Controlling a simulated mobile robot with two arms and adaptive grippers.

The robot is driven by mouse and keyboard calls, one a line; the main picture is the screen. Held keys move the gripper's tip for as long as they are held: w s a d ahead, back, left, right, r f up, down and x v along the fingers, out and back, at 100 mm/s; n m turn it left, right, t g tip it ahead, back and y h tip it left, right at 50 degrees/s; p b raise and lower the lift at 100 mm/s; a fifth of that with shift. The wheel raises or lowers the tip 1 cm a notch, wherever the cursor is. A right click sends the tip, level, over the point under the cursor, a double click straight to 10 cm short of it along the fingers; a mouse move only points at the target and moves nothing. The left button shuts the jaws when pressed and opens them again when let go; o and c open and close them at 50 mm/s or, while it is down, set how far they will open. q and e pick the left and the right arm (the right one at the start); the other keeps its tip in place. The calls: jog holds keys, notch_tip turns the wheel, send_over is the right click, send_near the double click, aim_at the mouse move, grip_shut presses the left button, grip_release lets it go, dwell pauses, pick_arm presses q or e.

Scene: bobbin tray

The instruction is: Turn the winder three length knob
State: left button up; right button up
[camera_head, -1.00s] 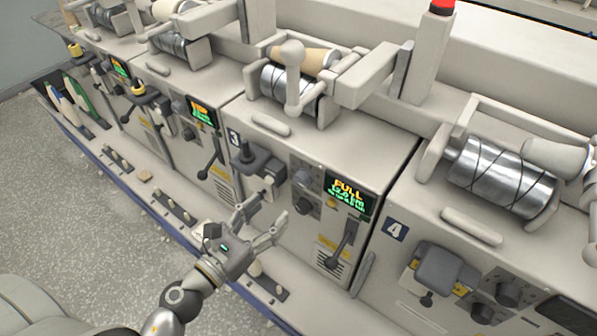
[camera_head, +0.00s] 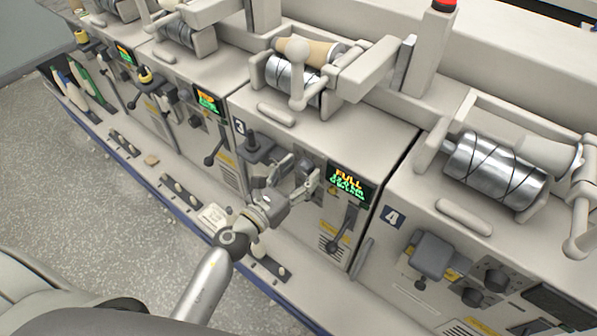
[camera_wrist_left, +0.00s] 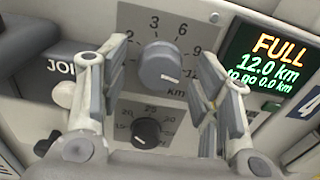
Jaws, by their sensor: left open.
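Winder three's length knob (camera_wrist_left: 160,66) is a round grey knob on a dial marked 2, 3, 6, 9 and 12 km. Its pale mark points to the lower right, towards 12. My left gripper (camera_wrist_left: 162,58) is open, with one finger on each side of the knob in the wrist view and a gap on both sides. In the head view my left gripper (camera_head: 299,174) is at winder three's front panel and largely hides the knob. The winder's display (camera_wrist_left: 270,62) reads FULL, 12.0 km, to go 0.0 km. My right gripper is not in view.
A smaller black knob (camera_wrist_left: 147,132) sits below the length knob. A grey joiner housing (camera_head: 262,148) juts out at left. A lever (camera_head: 345,228) hangs under the display (camera_head: 350,184). Winder four (camera_head: 437,258) stands at right. Open floor lies at left.

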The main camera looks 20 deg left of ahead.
pick_arm(q)
jog(key=shift+c, duration=0.5)
jog(key=c, duration=0.9)
jog(key=shift+c, duration=0.2)
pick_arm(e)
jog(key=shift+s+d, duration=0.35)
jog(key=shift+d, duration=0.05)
